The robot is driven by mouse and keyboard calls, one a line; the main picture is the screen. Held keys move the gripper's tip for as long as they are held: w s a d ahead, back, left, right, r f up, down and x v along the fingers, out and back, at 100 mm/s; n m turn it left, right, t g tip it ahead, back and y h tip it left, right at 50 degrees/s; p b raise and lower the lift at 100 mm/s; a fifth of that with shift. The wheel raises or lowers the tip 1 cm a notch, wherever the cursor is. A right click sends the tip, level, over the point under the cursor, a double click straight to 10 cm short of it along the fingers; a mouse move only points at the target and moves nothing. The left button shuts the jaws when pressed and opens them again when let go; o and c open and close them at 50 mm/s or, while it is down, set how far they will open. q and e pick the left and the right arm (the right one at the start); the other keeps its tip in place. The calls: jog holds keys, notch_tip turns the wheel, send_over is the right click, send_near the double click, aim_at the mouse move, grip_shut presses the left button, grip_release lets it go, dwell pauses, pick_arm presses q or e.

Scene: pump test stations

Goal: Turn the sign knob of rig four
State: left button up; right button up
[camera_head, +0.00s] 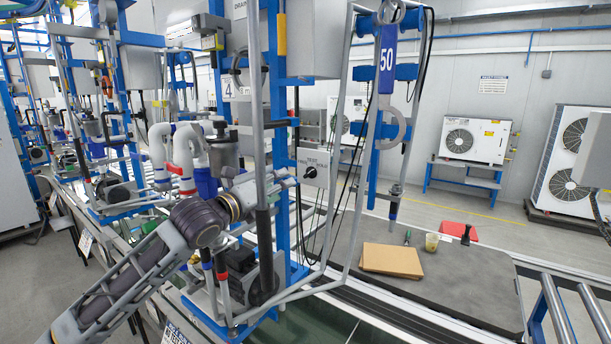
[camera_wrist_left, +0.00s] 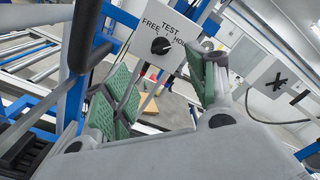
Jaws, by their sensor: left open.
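The sign plate (camera_head: 318,162) of the rig marked 4 hangs on the rig's right side. It carries a black knob (camera_head: 310,172) and the words FREE, TEST and HOLD. In the left wrist view the plate (camera_wrist_left: 178,28) and knob (camera_wrist_left: 160,46) show close up, beyond my fingers. I cannot tell clearly which word the knob points at. My left gripper (camera_head: 283,182) is just left of the plate in the head view, partly hidden by rig tubes. In the wrist view it (camera_wrist_left: 167,72) is open, its green pads apart, with nothing between them. My right gripper is out of view.
Grey upright tubes (camera_head: 257,110) and a blue post stand close around my left arm. A dark tube (camera_wrist_left: 84,35) passes near the left finger. A grey bench (camera_head: 450,275) with a cardboard piece (camera_head: 391,260) lies to the right. A hanging blue tool marked 50 (camera_head: 387,58) is beyond the plate.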

aim_at(309, 173)
pick_arm(q)
jog(key=x, duration=1.3)
dwell(0.5)
jog(key=c, duration=1)
